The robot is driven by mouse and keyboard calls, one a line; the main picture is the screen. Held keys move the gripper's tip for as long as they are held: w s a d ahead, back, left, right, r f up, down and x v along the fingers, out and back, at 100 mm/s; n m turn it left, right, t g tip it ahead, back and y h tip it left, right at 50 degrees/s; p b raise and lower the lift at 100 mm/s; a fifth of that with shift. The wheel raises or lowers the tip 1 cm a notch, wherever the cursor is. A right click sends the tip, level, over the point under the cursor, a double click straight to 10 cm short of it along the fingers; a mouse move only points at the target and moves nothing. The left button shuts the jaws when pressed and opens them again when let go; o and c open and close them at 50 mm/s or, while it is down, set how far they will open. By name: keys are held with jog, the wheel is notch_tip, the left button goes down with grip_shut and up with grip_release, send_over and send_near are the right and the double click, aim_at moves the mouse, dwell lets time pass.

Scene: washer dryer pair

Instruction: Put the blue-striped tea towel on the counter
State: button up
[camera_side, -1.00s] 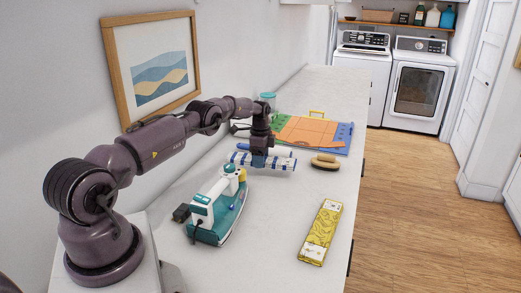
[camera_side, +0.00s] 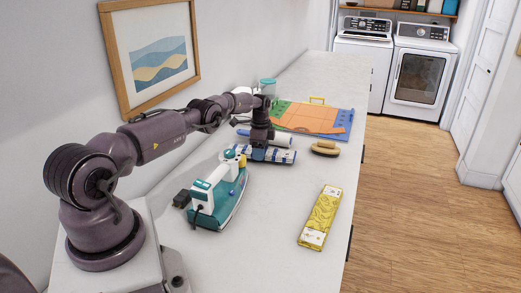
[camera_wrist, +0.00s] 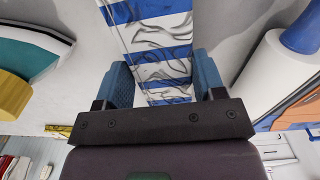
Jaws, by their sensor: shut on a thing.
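The blue-striped tea towel (camera_side: 285,156) is a rolled or folded white bundle with blue bands. It lies level, low over the pale counter (camera_side: 275,210), between the iron and a white roll. I cannot tell whether it touches the counter. My gripper (camera_side: 260,153) points down and is shut on the middle of the towel. In the wrist view, the towel (camera_wrist: 155,45) runs between the two blue fingertips of my gripper (camera_wrist: 164,82), and its blue stripes and grey pattern show. The towel's underside is hidden.
A teal-and-white iron (camera_side: 222,205) stands close in front. A white roll with blue ends (camera_side: 275,138) lies just behind the towel. A tan brush (camera_side: 325,148), a yellow packet (camera_side: 320,217) and an orange cloth on a coloured mat (camera_side: 312,119) lie around. The counter's front middle is clear.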

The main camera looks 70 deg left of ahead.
jog(key=o, duration=1)
